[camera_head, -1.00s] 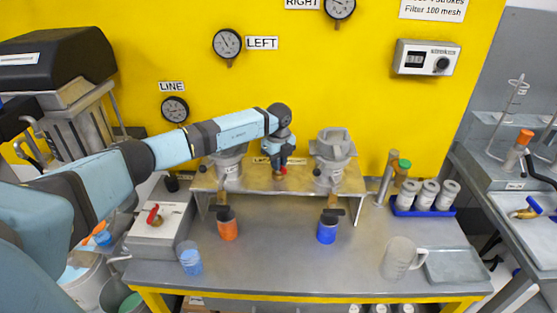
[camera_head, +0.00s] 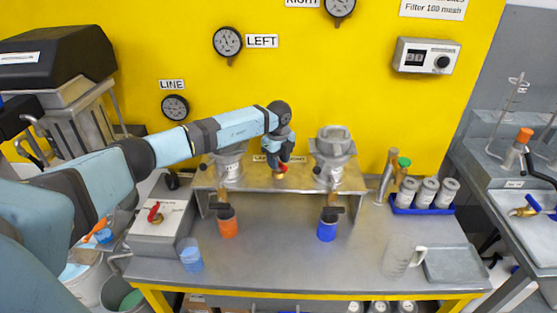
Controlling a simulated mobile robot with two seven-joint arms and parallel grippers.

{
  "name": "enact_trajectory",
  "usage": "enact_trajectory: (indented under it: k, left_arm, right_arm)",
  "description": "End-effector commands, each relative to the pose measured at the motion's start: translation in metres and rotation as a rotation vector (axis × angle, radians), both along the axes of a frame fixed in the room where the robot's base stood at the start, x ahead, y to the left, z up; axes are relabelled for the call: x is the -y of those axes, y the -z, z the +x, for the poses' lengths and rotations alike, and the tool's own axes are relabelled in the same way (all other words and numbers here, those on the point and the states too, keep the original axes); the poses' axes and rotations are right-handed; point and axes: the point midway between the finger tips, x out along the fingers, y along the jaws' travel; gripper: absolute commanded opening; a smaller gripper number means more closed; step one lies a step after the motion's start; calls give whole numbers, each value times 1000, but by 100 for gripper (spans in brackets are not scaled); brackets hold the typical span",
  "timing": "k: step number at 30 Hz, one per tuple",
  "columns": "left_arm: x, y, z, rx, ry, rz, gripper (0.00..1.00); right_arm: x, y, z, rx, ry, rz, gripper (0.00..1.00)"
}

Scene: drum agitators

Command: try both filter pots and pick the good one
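Two grey filter pots stand on the raised metal shelf, the left pot (camera_head: 230,168) and the right pot (camera_head: 333,158). My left arm reaches in from the left, and my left gripper (camera_head: 281,168) points down between the pots at a small red-and-brass valve (camera_head: 282,172). The fingers are too small to tell whether they are open or shut on the valve. An orange cup (camera_head: 228,224) is below the left pot's outlet and a blue cup (camera_head: 327,229) below the right pot's outlet. My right gripper is not in view.
Gauges labelled LEFT (camera_head: 227,41) and LINE (camera_head: 175,107) hang on the yellow wall. A box with a red lever (camera_head: 155,219), a clear cup of blue liquid (camera_head: 189,255), a clear jug (camera_head: 399,257), a metal tray (camera_head: 450,265) and a blue rack (camera_head: 424,209) stand on the bench. The front middle is clear.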

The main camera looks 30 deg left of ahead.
Motion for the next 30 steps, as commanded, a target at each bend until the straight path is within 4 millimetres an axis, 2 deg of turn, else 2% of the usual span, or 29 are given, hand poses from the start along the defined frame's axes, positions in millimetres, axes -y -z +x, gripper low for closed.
enact_trajectory:
  k: [5,8,11,22,27,30]
  left_arm:
    - [0,-1,0,-1,1,0,39]
    - [0,-9,0,1,2,0,39]
    - [0,-25,0,2,2,0,39]
    - [0,-107,0,3,1,-1,39]
    - [0,-130,0,1,0,1,39]
    - [0,-136,0,1,0,0,39]
  right_arm:
    - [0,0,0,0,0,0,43]
    - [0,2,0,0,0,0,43]
    - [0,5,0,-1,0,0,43]
    - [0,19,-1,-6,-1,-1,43]
    - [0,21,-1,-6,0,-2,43]
    - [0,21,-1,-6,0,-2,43]
